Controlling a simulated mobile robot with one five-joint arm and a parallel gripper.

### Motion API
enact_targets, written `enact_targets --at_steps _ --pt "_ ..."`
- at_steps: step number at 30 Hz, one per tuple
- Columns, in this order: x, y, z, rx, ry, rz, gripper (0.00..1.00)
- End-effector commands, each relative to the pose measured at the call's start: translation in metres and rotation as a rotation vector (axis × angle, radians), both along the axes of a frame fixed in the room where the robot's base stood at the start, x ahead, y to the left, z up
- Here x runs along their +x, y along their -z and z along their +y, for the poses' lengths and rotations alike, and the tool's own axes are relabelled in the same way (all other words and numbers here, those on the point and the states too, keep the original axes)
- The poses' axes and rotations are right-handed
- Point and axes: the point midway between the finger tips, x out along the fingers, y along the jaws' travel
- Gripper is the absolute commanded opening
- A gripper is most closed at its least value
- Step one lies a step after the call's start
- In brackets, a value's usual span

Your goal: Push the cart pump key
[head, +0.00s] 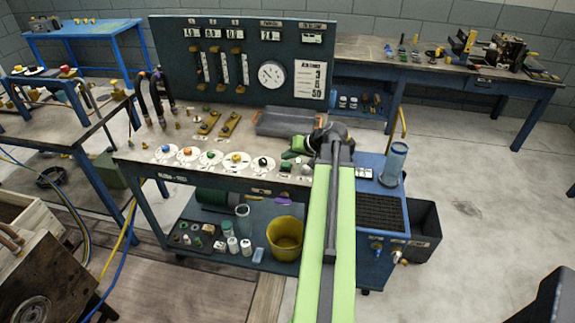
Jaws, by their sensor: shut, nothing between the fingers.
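The cart (140,163) stands in the middle of the head view, with a dark gauge panel (225,85) at its back. Along its front edge is a row of coloured knobs or keys on white round plates, among them an orange one (187,151), a yellow one (237,157) and a dark one (263,162). The labels are too small to read, so I cannot tell which is the pump key. My green arm reaches over the right end of the cart. My gripper (291,155) is shut and empty, above the right part of the top, partly hidden by my wrist.
A grey tray (275,124) and two brass bars lie behind the knobs. A clear cylinder (394,160) stands on the blue unit (393,240) at right. The lower shelf holds a yellow bucket (286,240). A workbench (420,60) stands behind; the floor at right is mostly clear.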

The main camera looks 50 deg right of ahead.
Motion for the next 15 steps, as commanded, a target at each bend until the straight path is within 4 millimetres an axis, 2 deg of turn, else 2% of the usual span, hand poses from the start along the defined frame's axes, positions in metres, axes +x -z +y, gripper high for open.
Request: enact_targets --at_steps 5,15 --pt "-0.0014 0.0092 0.0002 0.000 0.000 0.000 0.00" --pt "-0.0016 0.0086 0.0001 0.000 0.000 0.000 0.00"
